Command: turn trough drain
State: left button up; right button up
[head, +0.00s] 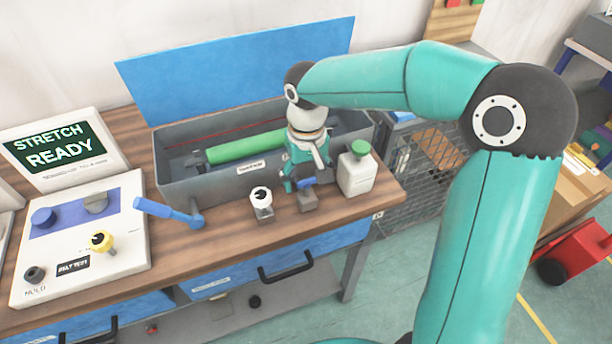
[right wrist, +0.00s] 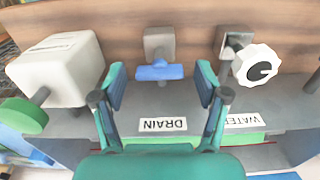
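The grey trough (head: 205,185) stands on the wooden bench with a green roller (head: 245,147) inside. The drain valve (head: 308,202) with its blue handle is at the trough's front. In the right wrist view the blue drain handle (right wrist: 160,72) lies crosswise, above the DRAIN label (right wrist: 163,124). My right gripper (head: 299,183) points down at the drain valve. Its fingers are spread either side of the handle in the right wrist view (right wrist: 160,78), with a gap on both sides. My left gripper is not in view.
A white water knob (head: 260,197) is close left of the drain, and a white bottle with green cap (head: 357,172) close right. A blue crank (head: 170,212) and a control panel (head: 80,240) are further left. The blue lid (head: 235,70) stands raised behind.

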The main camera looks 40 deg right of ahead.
aim_at(307, 179)
notch_tip(307, 179, up, 12)
dwell(0.8)
jog(key=shift+f, duration=0.1)
dwell(0.3)
